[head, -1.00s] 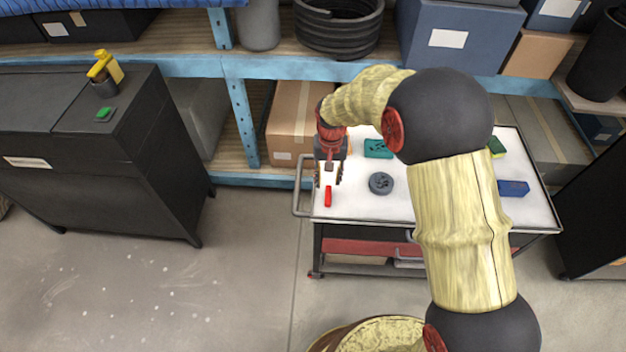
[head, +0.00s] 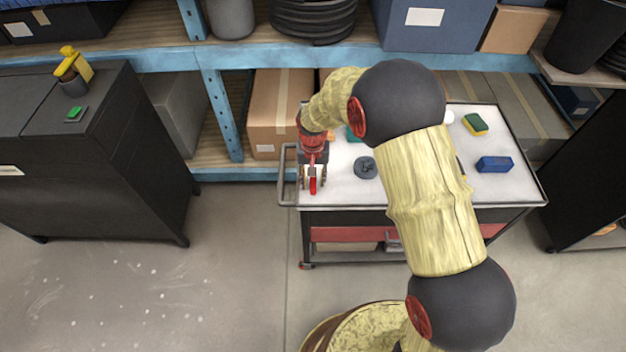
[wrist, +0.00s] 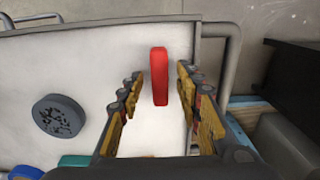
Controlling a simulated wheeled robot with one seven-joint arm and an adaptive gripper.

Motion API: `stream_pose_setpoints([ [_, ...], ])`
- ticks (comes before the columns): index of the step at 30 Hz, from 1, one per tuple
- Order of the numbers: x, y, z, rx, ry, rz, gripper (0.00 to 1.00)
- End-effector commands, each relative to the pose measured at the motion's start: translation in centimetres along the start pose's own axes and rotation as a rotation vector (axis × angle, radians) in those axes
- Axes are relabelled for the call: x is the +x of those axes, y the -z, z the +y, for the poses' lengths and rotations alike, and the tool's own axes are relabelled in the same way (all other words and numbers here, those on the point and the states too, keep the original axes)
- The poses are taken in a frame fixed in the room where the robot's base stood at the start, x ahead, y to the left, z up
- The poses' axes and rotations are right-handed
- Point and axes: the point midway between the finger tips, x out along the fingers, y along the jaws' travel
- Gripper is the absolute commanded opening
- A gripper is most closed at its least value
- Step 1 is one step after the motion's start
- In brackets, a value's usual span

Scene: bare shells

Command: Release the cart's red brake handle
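The red brake handle (head: 312,186) is at the front left corner of the white cart top (head: 345,189). In the wrist view the red handle (wrist: 159,76) is a narrow upright bar between the two fingers. My gripper (head: 313,180) is over that corner, pointing down. In the wrist view my gripper (wrist: 157,82) is open, with a clear gap on each side of the handle. The fingers do not appear to touch it. How the handle joins the cart is hidden.
On the cart top are a grey round thing (head: 366,168), a blue block (head: 494,164) and a yellow-green sponge (head: 475,124). The cart's side rail (head: 283,175) is left of my gripper. A shelf rack (head: 218,115) stands behind. Floor is open at the front left.

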Motion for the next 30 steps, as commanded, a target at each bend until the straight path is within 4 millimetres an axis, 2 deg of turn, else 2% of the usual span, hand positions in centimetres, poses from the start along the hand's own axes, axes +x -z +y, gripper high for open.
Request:
stream_pose_setpoints([
  [19,-0.03,-0.02,0.01,0.0,0.0,0.0,0.01],
  [30,-0.06,-0.04,0.01,-0.013,0.0,-0.001,0.0],
])
